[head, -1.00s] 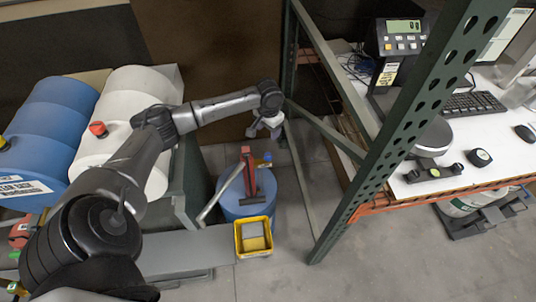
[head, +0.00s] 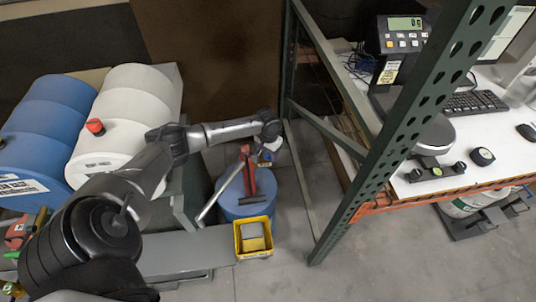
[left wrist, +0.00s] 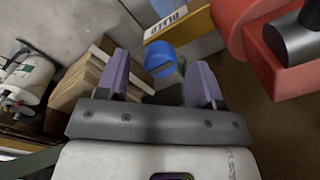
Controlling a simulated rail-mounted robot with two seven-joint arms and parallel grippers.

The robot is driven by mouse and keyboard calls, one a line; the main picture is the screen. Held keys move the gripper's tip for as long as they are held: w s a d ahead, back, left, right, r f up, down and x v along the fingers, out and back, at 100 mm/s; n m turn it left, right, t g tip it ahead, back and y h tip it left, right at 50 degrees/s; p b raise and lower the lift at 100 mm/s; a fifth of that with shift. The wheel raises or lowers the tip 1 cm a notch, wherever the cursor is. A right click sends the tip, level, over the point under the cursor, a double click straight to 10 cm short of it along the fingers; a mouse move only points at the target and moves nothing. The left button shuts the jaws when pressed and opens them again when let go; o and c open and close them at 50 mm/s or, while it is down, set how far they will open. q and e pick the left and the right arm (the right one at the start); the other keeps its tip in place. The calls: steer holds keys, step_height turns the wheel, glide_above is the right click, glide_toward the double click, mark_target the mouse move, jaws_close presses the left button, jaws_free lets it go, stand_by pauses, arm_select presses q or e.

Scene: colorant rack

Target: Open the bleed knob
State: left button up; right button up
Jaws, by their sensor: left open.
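A blue knob (left wrist: 160,58), apparently the bleed knob, shows in the left wrist view between the two purple fingers of my left gripper (head: 267,155), near their tips. The fingers are open, with a gap on each side of the knob. In the head view the gripper hangs over the right side of a red pump (head: 249,172) on a blue drum (head: 232,205), and mostly hides the knob. A large red pump part (left wrist: 265,45) fills the right of the wrist view. My right gripper does not show.
A yellow bin (head: 239,244) stands in front of the blue drum. A grey lever slants left from the pump. A green rack post (head: 400,135) and white bench (head: 480,150) are to the right. A white drum (head: 125,105) lies at the left.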

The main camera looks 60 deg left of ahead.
arm_select(q)
steer(key=shift+f, duration=0.55)
steer(key=c, duration=0.9)
